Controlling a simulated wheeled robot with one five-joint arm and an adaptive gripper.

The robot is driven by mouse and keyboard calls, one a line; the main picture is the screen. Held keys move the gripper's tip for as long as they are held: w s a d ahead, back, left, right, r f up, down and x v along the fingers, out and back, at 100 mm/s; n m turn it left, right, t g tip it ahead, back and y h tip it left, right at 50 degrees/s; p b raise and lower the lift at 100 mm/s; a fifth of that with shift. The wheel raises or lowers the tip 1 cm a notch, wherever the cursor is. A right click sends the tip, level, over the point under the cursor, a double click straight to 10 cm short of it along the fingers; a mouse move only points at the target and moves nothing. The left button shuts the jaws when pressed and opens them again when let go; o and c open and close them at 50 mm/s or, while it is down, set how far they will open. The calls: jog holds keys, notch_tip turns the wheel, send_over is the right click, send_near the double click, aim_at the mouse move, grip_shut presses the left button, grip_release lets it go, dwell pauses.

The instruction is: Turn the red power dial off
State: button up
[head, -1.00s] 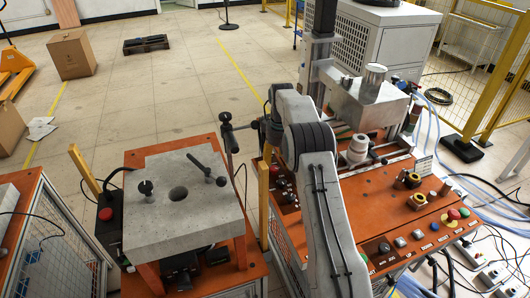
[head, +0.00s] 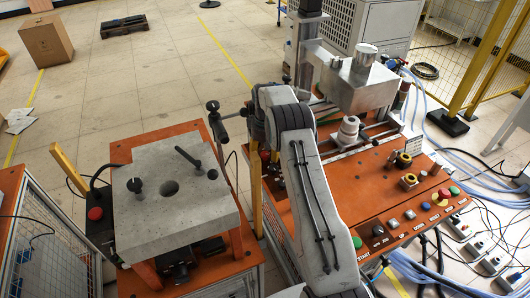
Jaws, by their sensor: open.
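Several red controls show in the head view, and I cannot tell for sure which is the red power dial. A red mushroom button (head: 444,193) sits at the panel's right end. A red button (head: 95,214) is on a black box at the left. Knob settings are too small to read. My grey arm rises from the bottom and bends over between the left station and the panel. I cannot make out my gripper's fingers; they seem hidden behind the arm.
A grey block with a hole (head: 165,230) stands on an orange table at the left. Yellow fencing (head: 478,75) and loose cables lie at the right.

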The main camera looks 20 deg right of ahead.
jog(key=shift+f, duration=0.15)
jog(key=shift+c, duration=0.4)
grip_shut()
